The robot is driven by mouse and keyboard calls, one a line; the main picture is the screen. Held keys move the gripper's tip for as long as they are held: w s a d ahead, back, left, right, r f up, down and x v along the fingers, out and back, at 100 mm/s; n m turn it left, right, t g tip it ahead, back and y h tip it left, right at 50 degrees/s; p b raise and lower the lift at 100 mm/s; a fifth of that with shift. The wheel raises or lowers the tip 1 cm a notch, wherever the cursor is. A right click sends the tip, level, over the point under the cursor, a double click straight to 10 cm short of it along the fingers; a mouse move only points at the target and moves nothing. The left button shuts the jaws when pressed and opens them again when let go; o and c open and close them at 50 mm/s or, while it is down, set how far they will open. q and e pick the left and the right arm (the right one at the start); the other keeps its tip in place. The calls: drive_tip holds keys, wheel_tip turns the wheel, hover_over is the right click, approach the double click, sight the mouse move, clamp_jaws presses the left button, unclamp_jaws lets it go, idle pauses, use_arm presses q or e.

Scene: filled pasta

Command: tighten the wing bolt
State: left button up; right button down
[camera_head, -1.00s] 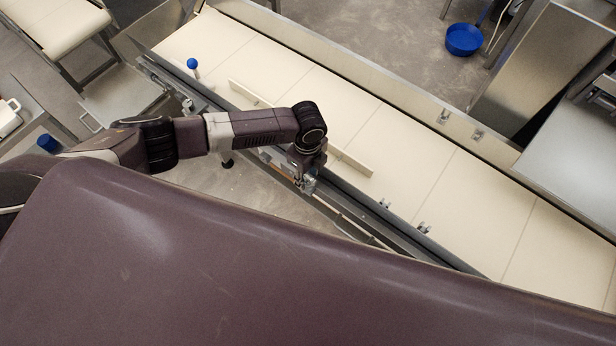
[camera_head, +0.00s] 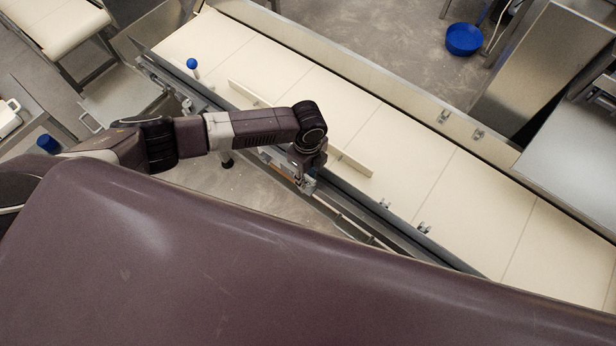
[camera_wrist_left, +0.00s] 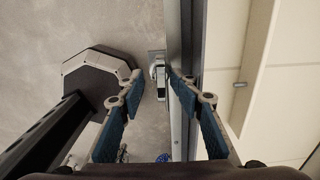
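My left gripper (camera_head: 306,184) is at the near side rail of the conveyor in the head view; its fingers show poorly there. In the left wrist view the left gripper (camera_wrist_left: 158,86) has its two blue-padded fingers apart. A small metal fitting (camera_wrist_left: 158,73), which looks like the wing bolt, shows in the gap between the fingertips, beside the rail. I cannot see either finger clearly touching it. In the head view my arm and wrist hide this spot. My right gripper is in neither view.
The cream conveyor belt (camera_head: 440,185) runs diagonally, with a pale guide bar (camera_head: 352,164) on it. A blue-knobbed lever (camera_head: 192,64) stands at its left. In the wrist view the metal rail (camera_wrist_left: 183,110) is close to the right finger. A blue bowl (camera_head: 463,40) is on the floor.

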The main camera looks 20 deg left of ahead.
use_arm(q)
drive_tip(key=shift+w+d+r, duration=0.1)
drive_tip(key=shift+w+r, duration=0.05)
drive_tip(key=shift+w, duration=0.05)
wheel_tip(320, 180, up, 7)
drive_tip(key=p, duration=0.7)
drive_tip(key=shift+s, duration=0.15)
wheel_tip(320, 180, up, 12)
idle(0.5)
